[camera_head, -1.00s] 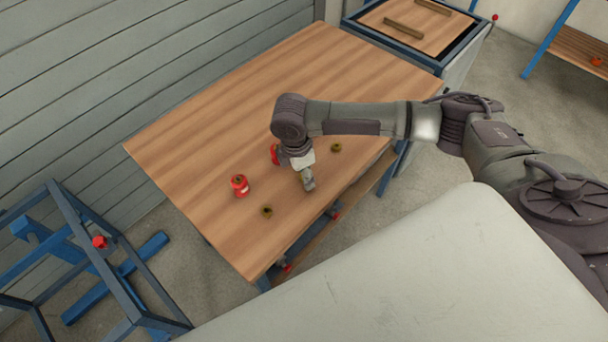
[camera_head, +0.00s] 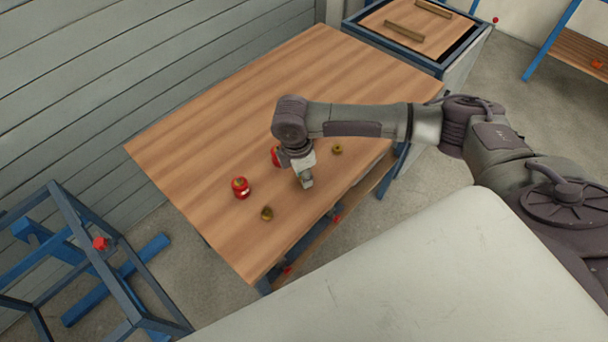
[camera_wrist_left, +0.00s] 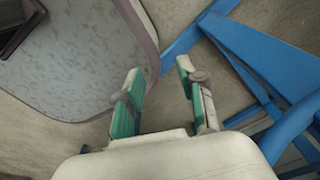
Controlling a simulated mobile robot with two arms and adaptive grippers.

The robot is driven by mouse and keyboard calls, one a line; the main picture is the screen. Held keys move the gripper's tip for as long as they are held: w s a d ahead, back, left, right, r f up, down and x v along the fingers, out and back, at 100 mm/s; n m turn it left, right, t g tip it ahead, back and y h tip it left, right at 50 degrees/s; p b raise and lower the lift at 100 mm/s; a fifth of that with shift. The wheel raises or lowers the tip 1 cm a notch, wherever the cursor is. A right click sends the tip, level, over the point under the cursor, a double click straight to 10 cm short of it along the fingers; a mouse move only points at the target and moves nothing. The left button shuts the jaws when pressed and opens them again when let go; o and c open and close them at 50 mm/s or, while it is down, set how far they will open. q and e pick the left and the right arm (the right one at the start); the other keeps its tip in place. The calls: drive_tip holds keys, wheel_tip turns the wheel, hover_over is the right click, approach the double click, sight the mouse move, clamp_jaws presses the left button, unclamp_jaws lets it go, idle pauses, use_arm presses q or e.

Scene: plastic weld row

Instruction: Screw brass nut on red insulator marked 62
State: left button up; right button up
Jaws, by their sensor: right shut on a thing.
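A red insulator (camera_head: 240,188) with a pale label stands upright on the wooden table. A second red insulator (camera_head: 276,156) is partly hidden behind my right wrist. I cannot read the numbers on either. A brass nut (camera_head: 266,213) lies near the table's front edge, and another brass nut (camera_head: 337,149) lies right of my gripper. My right gripper (camera_head: 307,183) points down over the table between these nuts. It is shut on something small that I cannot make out. My left gripper (camera_wrist_left: 160,92), with green finger pads, is open and empty above the floor in the left wrist view.
The wooden table (camera_head: 200,140) is clear along its back and left. A blue frame rack (camera_head: 70,205) with a red part (camera_head: 100,243) stands at the lower left. A framed bench (camera_head: 410,30) with two bars adjoins the table's far end. A lower shelf runs under the table.

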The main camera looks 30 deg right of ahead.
drive_tip(key=r, duration=0.4)
drive_tip(key=shift+d+r+b, duration=0.1)
drive_tip(key=shift+d+b, duration=0.15)
drive_tip(key=shift+b, duration=0.05)
use_arm(q)
drive_tip(key=shift+f+b, duration=0.5)
drive_tip(key=shift+f, duration=0.3)
use_arm(e)
drive_tip(key=s+d+r, duration=0.5)
drive_tip(key=d+r, duration=0.1)
drive_tip(key=d, duration=0.3)
drive_tip(key=shift+s+d+r, duration=0.2)
drive_tip(key=shift+d+r, duration=0.1)
drive_tip(key=shift+d, duration=0.1)
drive_tip(key=s+a+r+m, duration=0.1)
drive_tip(key=a+r+m, duration=0.1)
drive_tip(key=a+m, duration=0.5)
drive_tip(key=s+a+r+m+g+y, duration=0.1)
drive_tip(key=s+a+r+m, duration=0.1)
drive_tip(key=a+m, duration=0.4)
drive_tip(key=m, duration=0.4)
drive_tip(key=shift+s+a, duration=0.2)
drive_tip(key=shift+a, duration=0.15)
use_arm(q)
drive_tip(key=shift+o, duration=0.2)
use_arm(e)
drive_tip(key=shift+r, duration=0.15)
